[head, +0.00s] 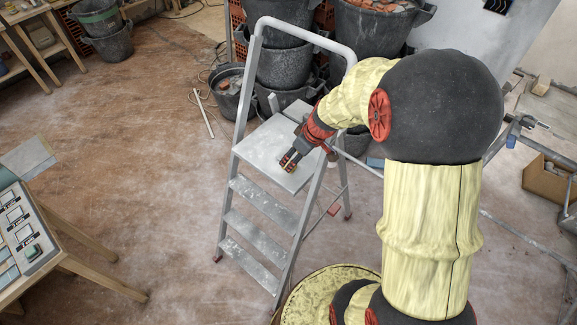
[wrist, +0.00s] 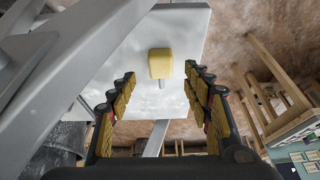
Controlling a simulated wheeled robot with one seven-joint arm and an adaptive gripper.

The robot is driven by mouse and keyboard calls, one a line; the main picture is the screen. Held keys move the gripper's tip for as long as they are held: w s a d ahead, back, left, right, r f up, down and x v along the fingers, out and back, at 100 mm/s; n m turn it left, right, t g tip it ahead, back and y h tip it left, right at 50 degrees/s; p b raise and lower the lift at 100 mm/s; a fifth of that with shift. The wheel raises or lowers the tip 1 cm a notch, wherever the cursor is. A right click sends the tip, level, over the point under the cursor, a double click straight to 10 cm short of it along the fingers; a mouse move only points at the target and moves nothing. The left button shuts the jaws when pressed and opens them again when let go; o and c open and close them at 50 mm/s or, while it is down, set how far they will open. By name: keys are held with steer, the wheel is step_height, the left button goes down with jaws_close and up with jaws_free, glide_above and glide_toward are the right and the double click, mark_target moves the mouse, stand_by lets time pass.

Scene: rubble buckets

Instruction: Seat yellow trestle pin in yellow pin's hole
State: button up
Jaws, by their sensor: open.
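The yellow trestle pin (wrist: 160,63) shows in the wrist view as a yellow block with a short grey metal shank. It is on or just over the pale top platform (wrist: 188,22) of a stepladder. My gripper (wrist: 160,75) is open, with one padded finger on each side of the pin and clear gaps between. In the head view my gripper (head: 288,161) is low over the ladder's platform (head: 262,150); the pin cannot be made out clearly there. I cannot pick out the yellow pin's hole in either view.
The stepladder's handrail (head: 300,34) rises beside my arm. Black rubble buckets (head: 285,65) are stacked behind it. A wooden table at left holds a grey tray (head: 42,262) with recesses and a small green piece. The floor between table and ladder is clear.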

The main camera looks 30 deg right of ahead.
steer(key=b+x, duration=0.1)
steer(key=x, duration=0.3)
steer(key=shift+w+a+f, duration=0.1)
steer(key=shift+w+f, duration=0.05)
steer(key=shift+f, duration=0.1)
steer(key=shift+c, duration=0.8)
steer(key=c, duration=1.1)
